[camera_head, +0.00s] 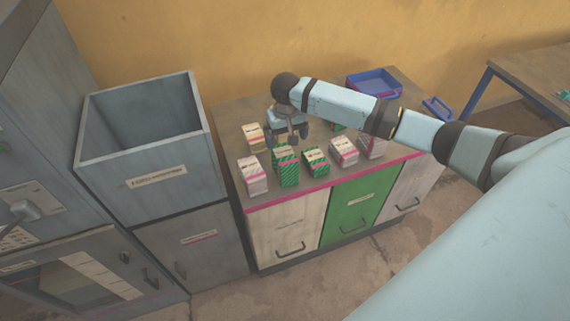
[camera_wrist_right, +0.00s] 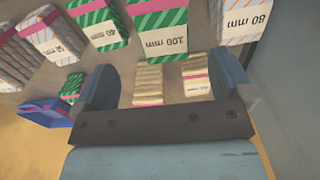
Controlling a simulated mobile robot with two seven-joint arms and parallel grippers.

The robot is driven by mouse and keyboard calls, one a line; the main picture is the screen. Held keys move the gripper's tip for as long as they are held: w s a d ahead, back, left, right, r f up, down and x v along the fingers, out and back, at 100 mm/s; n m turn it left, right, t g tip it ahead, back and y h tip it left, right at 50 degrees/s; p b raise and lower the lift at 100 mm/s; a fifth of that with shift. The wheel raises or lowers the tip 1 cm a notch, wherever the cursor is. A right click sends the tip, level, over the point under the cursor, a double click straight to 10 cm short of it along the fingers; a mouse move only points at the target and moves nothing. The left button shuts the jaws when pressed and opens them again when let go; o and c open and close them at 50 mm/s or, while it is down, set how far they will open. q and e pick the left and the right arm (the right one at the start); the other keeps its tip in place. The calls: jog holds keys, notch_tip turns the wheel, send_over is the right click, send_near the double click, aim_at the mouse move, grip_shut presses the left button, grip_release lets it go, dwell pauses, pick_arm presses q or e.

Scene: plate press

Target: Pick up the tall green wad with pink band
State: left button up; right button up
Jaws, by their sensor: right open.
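The tall green striped wad with a pink band (camera_head: 289,176) stands in the front row on the cabinet top. In the right wrist view it is the wad labelled 100 mm (camera_wrist_right: 165,22), at the top middle. My right gripper (camera_head: 288,141) points down just behind and above it. In the right wrist view its two jaws (camera_wrist_right: 163,82) are spread apart with nothing held. Two small cream wads with pink bands (camera_wrist_right: 148,84) show between and beyond the jaws. My left gripper is not in view.
A shorter green wad (camera_head: 316,161) stands close to the right, and a pale wad (camera_head: 252,176) to the left. More pale wads (camera_head: 343,151) are farther right. A blue tray (camera_head: 373,84) lies at the back. A tall grey open bin (camera_head: 170,165) stands left of the cabinet.

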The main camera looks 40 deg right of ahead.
aim_at(285, 154)
notch_tip(285, 154, down, 9)
jog(key=shift+a+r+p, duration=0.15)
jog(key=shift+p, duration=0.2)
jog(key=c, duration=1.1)
jog(key=shift+o, duration=0.2)
jog(key=shift+r, duration=0.1)
notch_tip(285, 154, up, 20)
jog(key=shift+b, duration=0.35)
jog(key=shift+a, duration=0.1)
